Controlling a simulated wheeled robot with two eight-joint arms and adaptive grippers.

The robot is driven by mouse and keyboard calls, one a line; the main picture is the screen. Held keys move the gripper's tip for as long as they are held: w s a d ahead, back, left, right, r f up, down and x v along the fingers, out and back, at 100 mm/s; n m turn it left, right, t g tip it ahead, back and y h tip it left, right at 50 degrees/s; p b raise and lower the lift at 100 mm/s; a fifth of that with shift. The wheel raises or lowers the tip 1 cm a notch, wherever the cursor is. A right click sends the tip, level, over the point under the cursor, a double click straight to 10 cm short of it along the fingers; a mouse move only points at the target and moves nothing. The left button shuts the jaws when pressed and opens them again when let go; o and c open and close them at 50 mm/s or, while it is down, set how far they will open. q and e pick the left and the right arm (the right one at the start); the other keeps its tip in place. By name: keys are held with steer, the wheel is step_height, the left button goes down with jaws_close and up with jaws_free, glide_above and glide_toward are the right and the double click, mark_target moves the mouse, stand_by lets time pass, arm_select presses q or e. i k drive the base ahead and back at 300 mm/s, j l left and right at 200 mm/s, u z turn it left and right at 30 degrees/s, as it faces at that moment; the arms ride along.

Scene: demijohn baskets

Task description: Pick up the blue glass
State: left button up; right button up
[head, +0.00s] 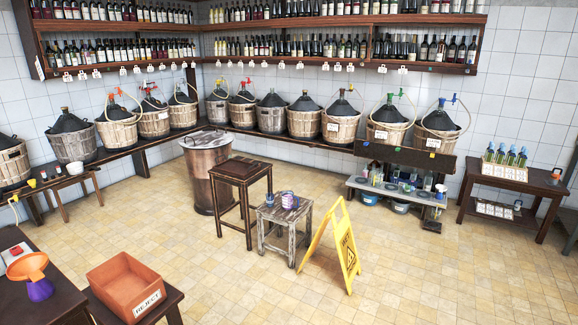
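I cannot pick out a blue glass with certainty in the head view. Several small glasses and jars (408,187) stand on a low grey bench (361,185) below the baskets at the back right. A purple and white item (288,200) sits on a small weathered stool (268,213) in the middle of the room. Neither of my grippers is in view.
A yellow wet-floor sign (347,248) stands right of the stools. A dark tall stool (238,170) and a copper drum (205,175) stand behind. An orange REJECT bin (122,283) and orange funnel (28,266) are at front left. The right floor is clear.

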mark_target(270, 200)
steer(key=i, duration=2.85)
steer(key=i+z, duration=0.15)
steer(key=i, duration=0.45)
steer(key=i+j+z, duration=0.15)
steer(key=i, duration=0.45)
